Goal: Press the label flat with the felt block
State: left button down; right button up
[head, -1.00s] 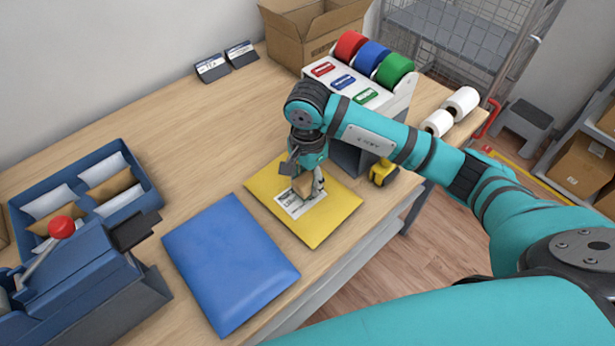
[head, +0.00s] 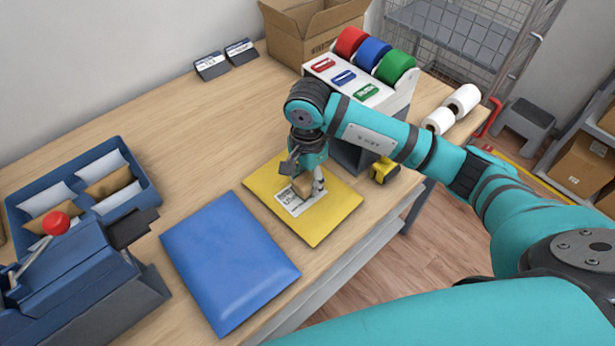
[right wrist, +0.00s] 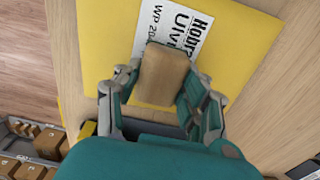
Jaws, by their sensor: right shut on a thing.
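A white printed label (head: 287,204) lies on a yellow padded envelope (head: 323,224) on the counter. My right gripper (head: 306,187) is shut on a tan felt block (right wrist: 165,75) and holds it over the label. In the right wrist view the block covers the lower middle of the label (right wrist: 197,45), whose printed text shows around it on the yellow envelope (right wrist: 108,40). I cannot tell whether the block touches the label. My left gripper is not in view.
A blue padded envelope (head: 228,262) lies left of the yellow one. A blue tray of small packets (head: 150,193) and a dark blue device with a red knob (head: 55,223) stand at left. A tape dispenser (head: 398,104) stands behind my right arm.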

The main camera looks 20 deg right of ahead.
jog(key=shift+r+p, duration=1.15)
jog(key=shift+r, duration=1.8)
